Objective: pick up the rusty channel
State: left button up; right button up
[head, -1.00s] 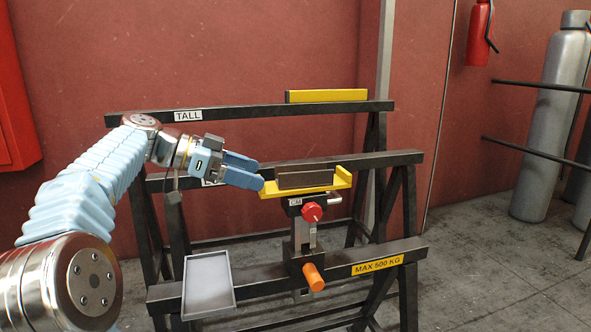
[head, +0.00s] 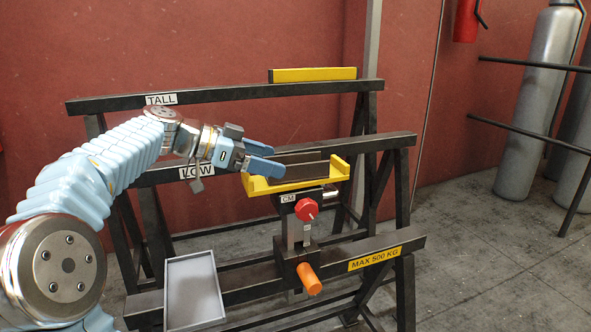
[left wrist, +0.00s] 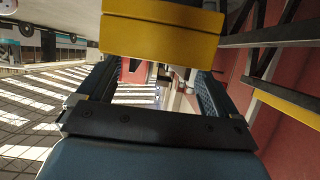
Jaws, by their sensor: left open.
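The rusty channel (head: 308,169) is a short brown piece lying lengthwise in the yellow cradle (head: 300,184) in the head view. My left gripper (head: 274,158) comes in from the left, open and empty, with its blue fingertips at the channel's left end. I cannot tell whether the fingers touch the channel. In the left wrist view the two fingers (left wrist: 153,92) stand apart, and the yellow cradle (left wrist: 160,37) shows beyond them at the top. The channel is not clear in that view. My right gripper is not in view.
The cradle stands on a jack with a red knob (head: 306,209) and an orange handle (head: 309,279). Black trestle rails run behind it, the low one (head: 375,143) close to my arm. A yellow bar (head: 312,75) sits on the tall rail. A grey tray (head: 194,290) is at lower left.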

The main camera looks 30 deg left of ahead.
aim_at(288, 163)
pick_arm(q)
jog(key=x, duration=0.5)
jog(key=shift+r+p, duration=0.2)
jog(key=shift+p, duration=0.2)
jog(key=shift+s, duration=0.1)
jog(key=shift+c, duration=0.2)
jog(key=c, duration=1.5)
jog(key=shift+c, duration=0.7)
jog(key=shift+r, duration=0.1)
